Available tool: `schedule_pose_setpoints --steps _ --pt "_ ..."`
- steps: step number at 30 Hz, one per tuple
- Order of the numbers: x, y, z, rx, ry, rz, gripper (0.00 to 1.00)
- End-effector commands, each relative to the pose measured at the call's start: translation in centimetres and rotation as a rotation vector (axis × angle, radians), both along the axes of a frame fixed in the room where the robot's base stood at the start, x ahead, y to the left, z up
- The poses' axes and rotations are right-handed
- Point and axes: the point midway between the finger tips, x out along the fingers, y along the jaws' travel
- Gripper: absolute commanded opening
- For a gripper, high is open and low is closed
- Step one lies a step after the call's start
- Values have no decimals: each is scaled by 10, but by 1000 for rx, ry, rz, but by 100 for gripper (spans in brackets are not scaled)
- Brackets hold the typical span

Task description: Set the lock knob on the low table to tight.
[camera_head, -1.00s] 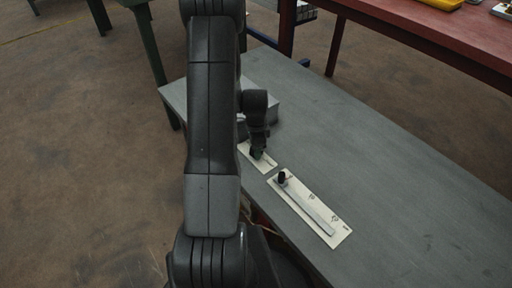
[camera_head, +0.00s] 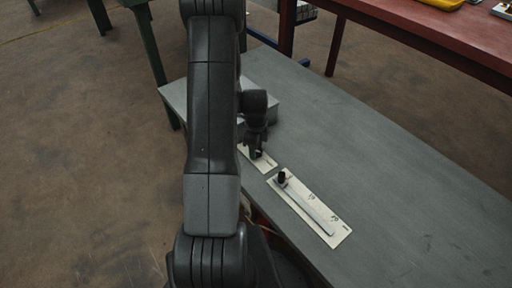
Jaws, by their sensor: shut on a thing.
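The low table (camera_head: 380,185) is grey and runs from the upper left to the lower right. A small pale plate (camera_head: 268,163) lies near its left edge, with the lock knob (camera_head: 259,154) on it. My gripper (camera_head: 257,153) points down over this plate and is shut on the knob. The fingers hide most of the knob, and its setting cannot be read. My arm covers part of the table's left end.
A longer pale plate (camera_head: 342,238) with a slot and a black knob (camera_head: 282,177) lies just right of my gripper. A red table (camera_head: 430,35) stands at the back right. The table's right part is clear.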

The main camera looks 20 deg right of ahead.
Motion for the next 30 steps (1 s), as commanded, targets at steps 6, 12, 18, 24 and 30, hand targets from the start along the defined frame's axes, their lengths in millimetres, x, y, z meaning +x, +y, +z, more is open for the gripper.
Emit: schedule_pose_setpoints --steps 6,12,18,24,30 --pt "1 0 0 0 -1 -6 23" --pt "1 0 0 0 -1 -5 48" --pt "0 0 0 0 -1 -5 67" --pt "0 0 1 -1 -1 -4 67" --pt "1 0 26 -2 -4 -4 67"
